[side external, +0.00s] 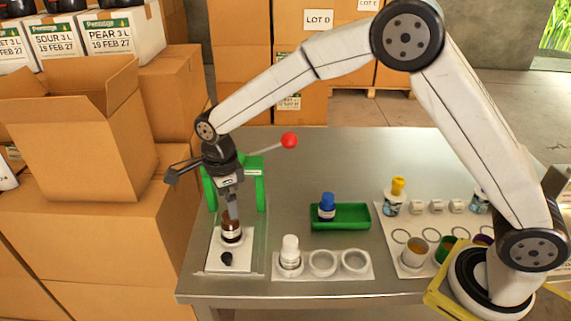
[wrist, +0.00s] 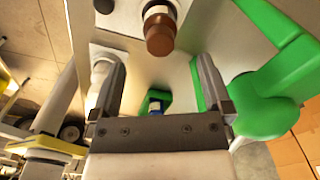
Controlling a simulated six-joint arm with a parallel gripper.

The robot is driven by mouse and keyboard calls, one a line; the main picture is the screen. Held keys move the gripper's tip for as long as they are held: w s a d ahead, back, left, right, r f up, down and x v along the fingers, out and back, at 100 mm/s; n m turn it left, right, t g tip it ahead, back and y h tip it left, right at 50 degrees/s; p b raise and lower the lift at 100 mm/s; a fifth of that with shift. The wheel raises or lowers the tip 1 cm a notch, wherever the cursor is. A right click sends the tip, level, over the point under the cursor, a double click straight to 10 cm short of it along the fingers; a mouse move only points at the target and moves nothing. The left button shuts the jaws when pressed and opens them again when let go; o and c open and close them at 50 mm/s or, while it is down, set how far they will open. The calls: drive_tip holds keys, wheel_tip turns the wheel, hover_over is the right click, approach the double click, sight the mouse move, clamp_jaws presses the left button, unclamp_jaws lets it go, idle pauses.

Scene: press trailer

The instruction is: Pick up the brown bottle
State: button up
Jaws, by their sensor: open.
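The brown bottle (side external: 231,232) stands upright on a white plate (side external: 243,249) at the left end of the steel table. In the wrist view its brown cap and pale label (wrist: 160,32) show ahead, between the lines of the two fingers. My gripper (side external: 230,208) points down at the bottle's top in the side view, very close to it. In the wrist view my gripper (wrist: 160,62) is open, with nothing between its fingers. I cannot tell whether a finger touches the bottle.
A green press frame (side external: 253,188) with a red-knobbed lever (side external: 289,140) stands just behind my gripper. A black cap-like piece (side external: 227,259) lies before the bottle. A white bottle (side external: 290,252) and a green tray (side external: 353,214) holding a blue bottle (side external: 327,206) stand to the right. Cardboard boxes (side external: 90,220) crowd the left.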

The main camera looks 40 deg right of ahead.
sight(230, 222)
drive_tip(key=shift+f, duration=1.15)
drive_tip(key=shift+f, duration=2.6)
clamp_jaws()
